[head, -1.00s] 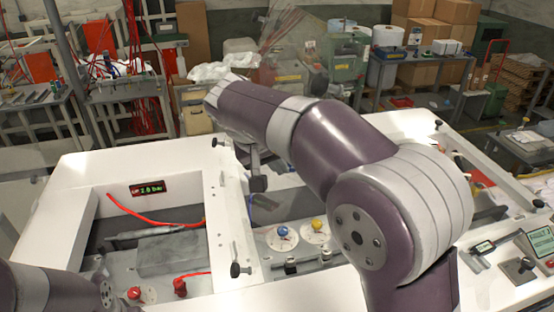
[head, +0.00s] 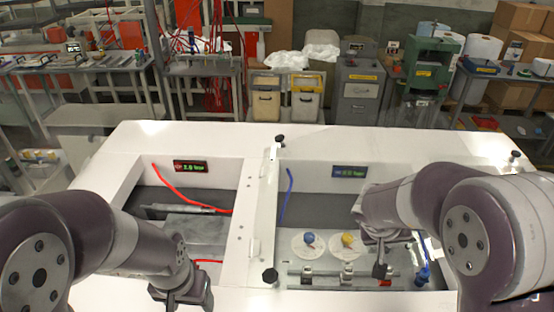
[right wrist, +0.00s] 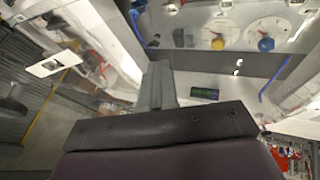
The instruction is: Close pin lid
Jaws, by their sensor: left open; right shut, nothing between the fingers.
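The white workstation has two open wells, and I cannot tell for certain which part is the pin lid. A white divider with a black knob (head: 270,276) at its near end runs between the wells. My left gripper (head: 181,301) hangs at the front of the left well, open and empty. My right gripper (head: 381,270) points down over the right well, right of the yellow knob (head: 347,239). It is shut on nothing.
The right well has a blue knob (head: 308,238), a blue hose (head: 288,195) and a front rail with small fittings. The left well has a red hose (head: 180,193) and a grey block.

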